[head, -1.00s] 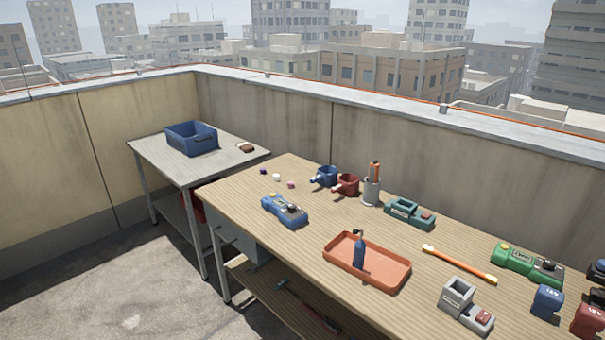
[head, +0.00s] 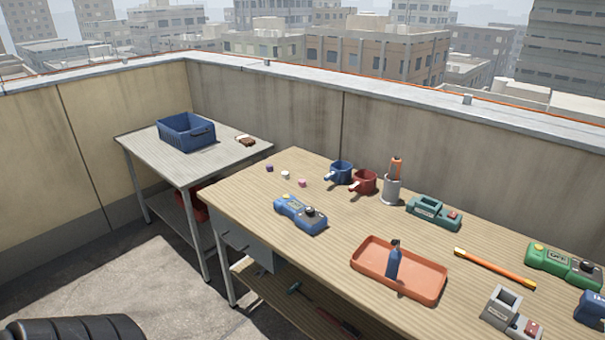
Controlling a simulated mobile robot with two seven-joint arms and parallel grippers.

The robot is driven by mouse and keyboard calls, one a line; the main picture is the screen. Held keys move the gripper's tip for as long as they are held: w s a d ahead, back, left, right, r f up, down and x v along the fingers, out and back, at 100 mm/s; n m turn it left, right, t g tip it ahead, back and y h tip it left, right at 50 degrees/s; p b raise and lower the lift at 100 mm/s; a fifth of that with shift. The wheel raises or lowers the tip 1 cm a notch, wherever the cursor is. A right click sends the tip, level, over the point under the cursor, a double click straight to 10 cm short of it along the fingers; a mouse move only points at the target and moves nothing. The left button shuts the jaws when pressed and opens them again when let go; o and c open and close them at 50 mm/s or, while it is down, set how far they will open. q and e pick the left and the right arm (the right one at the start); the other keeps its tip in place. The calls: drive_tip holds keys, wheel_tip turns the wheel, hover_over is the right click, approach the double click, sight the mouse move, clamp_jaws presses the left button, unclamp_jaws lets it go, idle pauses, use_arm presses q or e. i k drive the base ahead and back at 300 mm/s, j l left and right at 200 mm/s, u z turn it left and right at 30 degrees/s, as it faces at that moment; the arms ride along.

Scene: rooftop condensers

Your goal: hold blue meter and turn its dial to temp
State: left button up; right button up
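The blue meter (head: 300,214) lies flat on the wooden workbench, near its left end. It has a dark round dial (head: 309,212) toward its right end; the dial's setting is too small to read. Nothing touches the meter. Neither of my grippers is in the head view. A black ribbed part at the bottom left edge seems to be part of my own arm.
On the workbench (head: 250,205) an orange tray (head: 365,281) with a blue bottle (head: 393,261) lies right of the meter. A side table (head: 165,168) bears a blue bin (head: 186,132).

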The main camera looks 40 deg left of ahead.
sight(309, 210)
drive_tip(key=j+z, duration=0.15)
drive_tip(key=j, duration=0.45)
drive_tip(key=k+j+z, duration=0.15)
drive_tip(key=j, duration=0.45)
drive_tip(key=j+z, duration=0.15)
drive_tip(key=j, duration=0.45)
drive_tip(key=k+j, duration=0.1)
drive_tip(key=j, duration=0.8)
drive_tip(key=k+j, duration=0.15)
drive_tip(key=j, duration=0.8)
drive_tip(key=k+z, duration=0.05)
